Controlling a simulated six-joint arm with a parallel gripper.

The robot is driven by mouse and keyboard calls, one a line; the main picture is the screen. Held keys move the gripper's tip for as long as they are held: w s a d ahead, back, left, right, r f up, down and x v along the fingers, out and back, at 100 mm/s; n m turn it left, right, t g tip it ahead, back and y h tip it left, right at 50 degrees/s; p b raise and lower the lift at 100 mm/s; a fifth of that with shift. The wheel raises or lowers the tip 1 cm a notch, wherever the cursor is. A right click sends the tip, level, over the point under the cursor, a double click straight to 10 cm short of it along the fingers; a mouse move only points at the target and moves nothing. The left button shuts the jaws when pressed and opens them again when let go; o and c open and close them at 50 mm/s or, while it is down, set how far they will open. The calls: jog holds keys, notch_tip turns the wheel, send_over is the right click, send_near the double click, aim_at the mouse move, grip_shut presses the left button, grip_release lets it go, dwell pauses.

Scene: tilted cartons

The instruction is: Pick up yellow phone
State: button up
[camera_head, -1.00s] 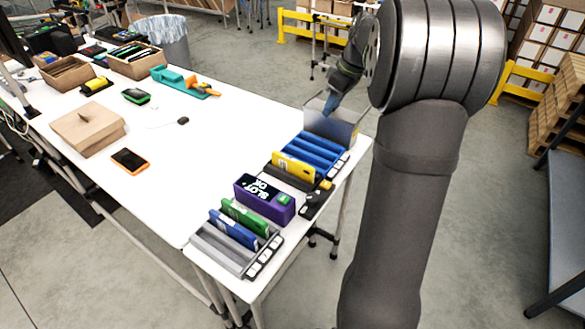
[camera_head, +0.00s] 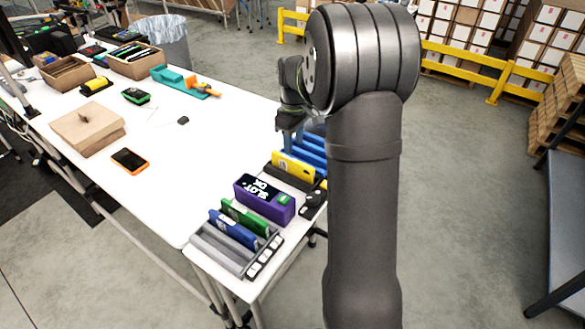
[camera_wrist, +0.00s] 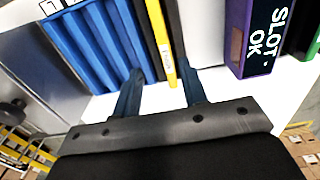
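The yellow phone (camera_head: 292,165) stands on edge in a dark slotted holder at the table's right end. In the wrist view the yellow phone (camera_wrist: 162,42) shows as a narrow strip between the blue rack and a light grey block. My gripper (camera_wrist: 160,72) is open and empty there. Its two blue fingers are spread, one to each side of the phone's line, and look apart from it. In the head view my gripper (camera_head: 288,140) hangs above and behind the phone, by the blue rack; its fingertips are partly hard to make out.
The blue slotted rack (camera_wrist: 92,42) is left of the phone in the wrist view. A purple "SLOT OK" box (camera_head: 263,199), a green phone (camera_head: 244,216) and a blue phone (camera_head: 232,230) stand nearer the front. An orange-edged phone (camera_head: 130,160) lies on the open white tabletop.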

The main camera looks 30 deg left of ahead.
aim_at(293, 159)
jog(key=f, duration=0.7)
jog(key=shift+s+f, duration=0.1)
jog(key=shift+s, duration=0.25)
jog(key=shift+c, duration=0.5)
grip_shut()
